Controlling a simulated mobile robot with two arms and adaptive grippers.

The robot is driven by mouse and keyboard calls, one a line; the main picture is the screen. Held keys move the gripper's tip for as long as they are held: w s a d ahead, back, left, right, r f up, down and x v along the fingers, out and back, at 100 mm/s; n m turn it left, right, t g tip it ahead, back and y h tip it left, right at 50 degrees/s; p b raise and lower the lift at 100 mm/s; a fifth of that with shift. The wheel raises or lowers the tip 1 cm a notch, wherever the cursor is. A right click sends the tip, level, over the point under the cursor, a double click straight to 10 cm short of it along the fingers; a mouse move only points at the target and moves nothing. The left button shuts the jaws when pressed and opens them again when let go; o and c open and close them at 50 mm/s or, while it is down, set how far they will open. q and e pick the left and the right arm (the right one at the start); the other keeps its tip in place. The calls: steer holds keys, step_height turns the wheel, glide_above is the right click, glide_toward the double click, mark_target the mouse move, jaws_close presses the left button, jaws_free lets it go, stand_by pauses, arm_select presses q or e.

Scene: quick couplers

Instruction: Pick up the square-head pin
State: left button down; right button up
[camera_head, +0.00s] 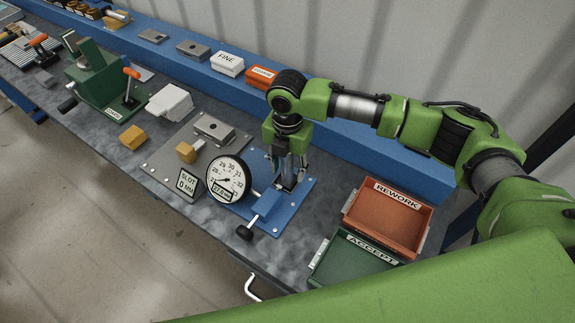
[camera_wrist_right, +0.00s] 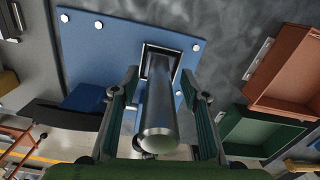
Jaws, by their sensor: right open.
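A round steel pin (camera_wrist_right: 158,115) stands end-on to the camera in the right wrist view. Its far end sits at a dark square seat (camera_wrist_right: 147,50) on a blue plate (camera_wrist_right: 110,45); whether that end has a square head is hidden. My right gripper (camera_wrist_right: 159,82) is open, with one finger on each side of the pin and a gap visible on both sides. In the head view the right gripper (camera_head: 288,168) points down over the blue plate (camera_head: 270,222), behind the dial gauge, and largely hides the pin. My left gripper is out of view.
A dial gauge (camera_head: 228,178) and lever (camera_head: 254,222) stand left of the right gripper. An orange REWORK tray (camera_head: 428,232) and green ACCEPT tray (camera_head: 318,272) lie to the right. A grey plate (camera_head: 160,163) carries a yellow-headed part (camera_head: 184,153).

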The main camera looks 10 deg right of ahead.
jaws_close()
steer(key=shift+w, duration=0.15)
steer(key=shift+r, duration=0.1)
